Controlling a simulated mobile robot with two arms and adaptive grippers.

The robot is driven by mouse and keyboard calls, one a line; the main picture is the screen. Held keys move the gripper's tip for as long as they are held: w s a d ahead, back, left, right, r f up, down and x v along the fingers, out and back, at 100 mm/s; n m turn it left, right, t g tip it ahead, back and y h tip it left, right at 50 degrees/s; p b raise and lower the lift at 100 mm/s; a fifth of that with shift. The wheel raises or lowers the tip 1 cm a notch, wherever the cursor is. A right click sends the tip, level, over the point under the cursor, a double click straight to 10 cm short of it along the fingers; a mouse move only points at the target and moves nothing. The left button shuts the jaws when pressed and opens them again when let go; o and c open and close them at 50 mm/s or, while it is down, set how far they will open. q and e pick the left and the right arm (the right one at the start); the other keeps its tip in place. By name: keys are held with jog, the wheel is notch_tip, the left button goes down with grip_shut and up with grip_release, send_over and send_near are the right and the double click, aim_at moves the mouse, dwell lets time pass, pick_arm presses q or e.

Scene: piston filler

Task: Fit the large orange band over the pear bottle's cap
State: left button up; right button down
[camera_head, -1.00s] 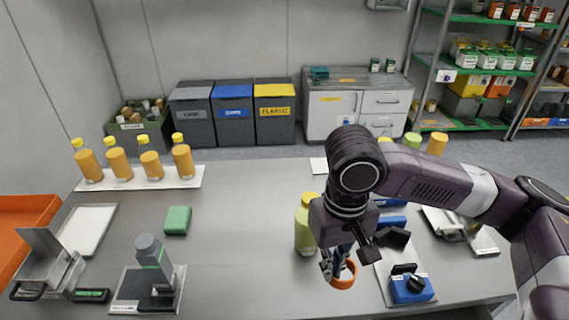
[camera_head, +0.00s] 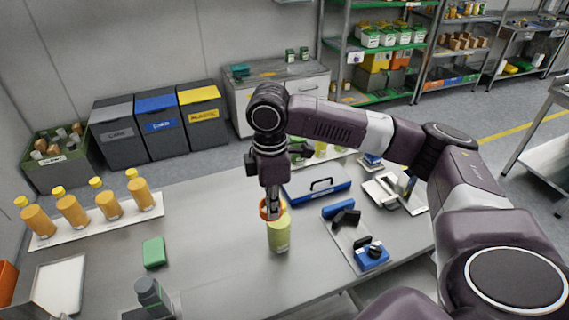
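The pear bottle (camera_head: 279,236), yellow-green, stands upright on the grey table in the head view. The large orange band (camera_head: 264,211) is at the height of the bottle's top. My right gripper (camera_head: 273,208) points down over the bottle, with its fingers at the band and apparently closed on its edge. The fingers and band hide most of the cap, so I cannot tell whether the band is around the cap or just above or beside it. My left gripper is out of view.
Several orange bottles with yellow caps stand on a white tray (camera_head: 150,216) at the left. A green block (camera_head: 154,252) lies nearer. A blue case (camera_head: 316,185) lies behind the bottle, and a blue device (camera_head: 371,257) stands to its right.

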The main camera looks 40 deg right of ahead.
jog(key=w+d+r+n+p, duration=0.3)
jog(key=d+r+n+p, duration=0.1)
jog(key=d+n, duration=0.2)
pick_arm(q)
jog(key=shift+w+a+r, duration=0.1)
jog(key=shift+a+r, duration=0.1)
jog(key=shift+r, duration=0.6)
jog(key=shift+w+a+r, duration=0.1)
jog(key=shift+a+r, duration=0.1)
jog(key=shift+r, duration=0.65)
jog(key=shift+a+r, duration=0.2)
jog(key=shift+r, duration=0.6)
pick_arm(e)
jog(key=shift+w+a+f, duration=0.1)
jog(key=shift+a+f, duration=0.05)
jog(key=shift+f, duration=2.65)
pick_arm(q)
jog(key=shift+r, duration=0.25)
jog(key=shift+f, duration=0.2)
pick_arm(e)
jog(key=shift+f, duration=1.75)
